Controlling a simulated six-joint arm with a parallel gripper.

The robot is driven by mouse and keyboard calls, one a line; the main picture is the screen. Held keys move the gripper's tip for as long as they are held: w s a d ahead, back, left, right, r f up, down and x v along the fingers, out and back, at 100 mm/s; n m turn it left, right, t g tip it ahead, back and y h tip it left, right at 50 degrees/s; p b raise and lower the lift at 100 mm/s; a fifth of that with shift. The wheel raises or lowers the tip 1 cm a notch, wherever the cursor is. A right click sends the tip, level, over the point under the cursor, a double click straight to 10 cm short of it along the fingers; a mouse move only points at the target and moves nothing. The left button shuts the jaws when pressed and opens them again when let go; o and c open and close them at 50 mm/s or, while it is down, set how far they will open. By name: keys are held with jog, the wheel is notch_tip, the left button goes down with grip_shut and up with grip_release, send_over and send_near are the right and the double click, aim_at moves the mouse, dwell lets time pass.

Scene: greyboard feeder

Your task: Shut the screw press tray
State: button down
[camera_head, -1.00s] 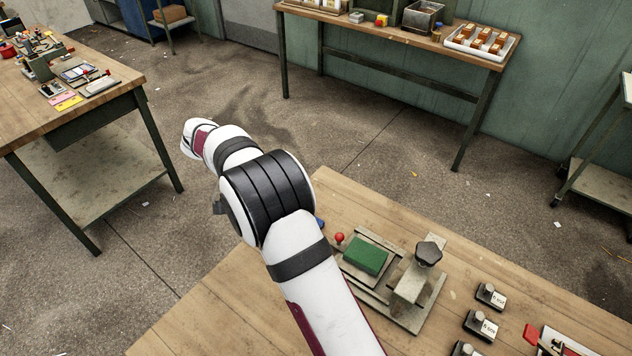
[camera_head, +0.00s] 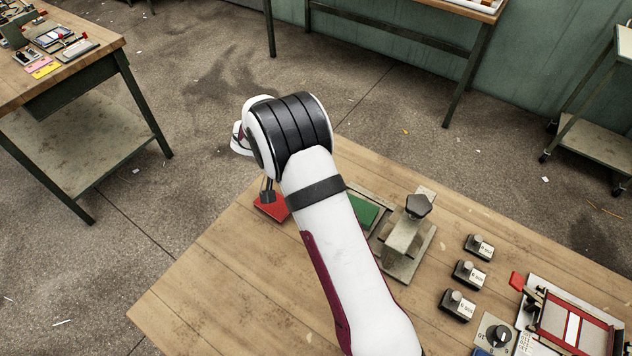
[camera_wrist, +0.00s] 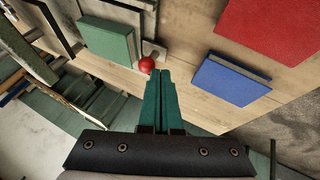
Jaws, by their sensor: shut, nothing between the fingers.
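The screw press (camera_head: 405,235), with a black star-shaped knob on top, stands on the bench right of my arm. Its tray sticks out to the left of the press and carries a green block (camera_head: 362,210), partly hidden by my arm. In the wrist view the green block (camera_wrist: 108,42) lies at upper left, and the red ball knob (camera_wrist: 146,65) stands at the tray's end. My gripper (camera_wrist: 162,72) is shut and empty. Its tips are just right of the red knob in the wrist view; I cannot tell whether they touch it. The knob is hidden in the head view.
A blue block (camera_wrist: 230,80) and a red block (camera_wrist: 270,25) lie right of my gripper in the wrist view. Several labelled dark blocks (camera_head: 468,274) and a red-framed device (camera_head: 572,325) lie right of the press. The bench's front left is clear.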

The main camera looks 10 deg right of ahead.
aim_at(371, 215)
jog(key=s+d, duration=0.9)
dwell(0.3)
